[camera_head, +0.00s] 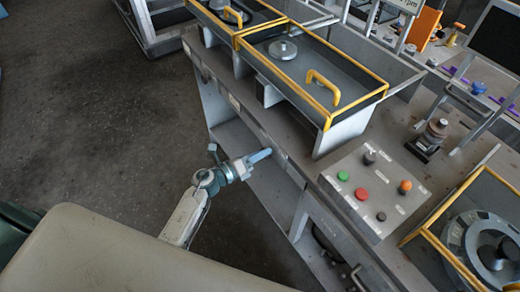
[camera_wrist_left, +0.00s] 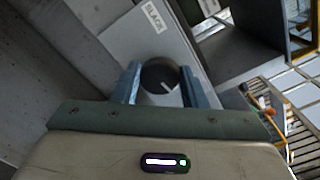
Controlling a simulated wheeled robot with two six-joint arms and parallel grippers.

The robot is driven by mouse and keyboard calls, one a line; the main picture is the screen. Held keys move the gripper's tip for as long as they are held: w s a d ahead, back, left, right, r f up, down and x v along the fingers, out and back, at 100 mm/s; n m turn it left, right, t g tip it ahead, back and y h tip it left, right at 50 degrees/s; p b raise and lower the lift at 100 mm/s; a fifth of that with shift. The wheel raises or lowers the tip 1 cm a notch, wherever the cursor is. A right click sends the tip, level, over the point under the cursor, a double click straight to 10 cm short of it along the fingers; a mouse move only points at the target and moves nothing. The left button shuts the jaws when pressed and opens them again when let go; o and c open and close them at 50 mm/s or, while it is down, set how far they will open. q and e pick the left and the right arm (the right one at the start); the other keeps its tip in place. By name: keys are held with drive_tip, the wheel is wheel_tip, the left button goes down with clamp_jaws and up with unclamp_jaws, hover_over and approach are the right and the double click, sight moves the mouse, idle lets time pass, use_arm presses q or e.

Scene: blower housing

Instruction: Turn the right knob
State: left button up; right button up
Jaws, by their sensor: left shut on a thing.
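My left gripper (camera_head: 263,155) reaches in from the left to the front face of the workbench (camera_head: 281,153). In the left wrist view, a round dark knob (camera_wrist_left: 160,77) with a white pointer line sits between the two blue fingers, on a grey plate (camera_wrist_left: 145,45). The gripper is shut on this knob. The pointer slants down to the right in that view. In the head view the knob is hidden at the gripper's tips, so I cannot tell whether it is the right one. My right gripper is not in view.
A sloped control panel (camera_head: 405,207) with green, red and orange buttons and small black controls stands right of the gripper. Yellow-edged trays (camera_head: 345,110) lie on the bench behind. A yellow-framed housing (camera_head: 450,238) is at the right. The floor (camera_head: 100,120) at left is clear.

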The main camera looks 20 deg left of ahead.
use_arm(q)
drive_tip(key=shift+f+n+p, duration=0.15)
drive_tip(key=shift+n+p, duration=1.95)
drive_tip(key=shift+n, duration=1.1)
drive_tip(key=shift+f+n+p, duration=0.1)
drive_tip(key=shift+n+p, duration=1.95)
drive_tip(key=shift+n, duration=1.15)
drive_tip(key=o, duration=1)
drive_tip(key=shift+c, duration=0.2)
drive_tip(key=shift+s+a+f, duration=0.1)
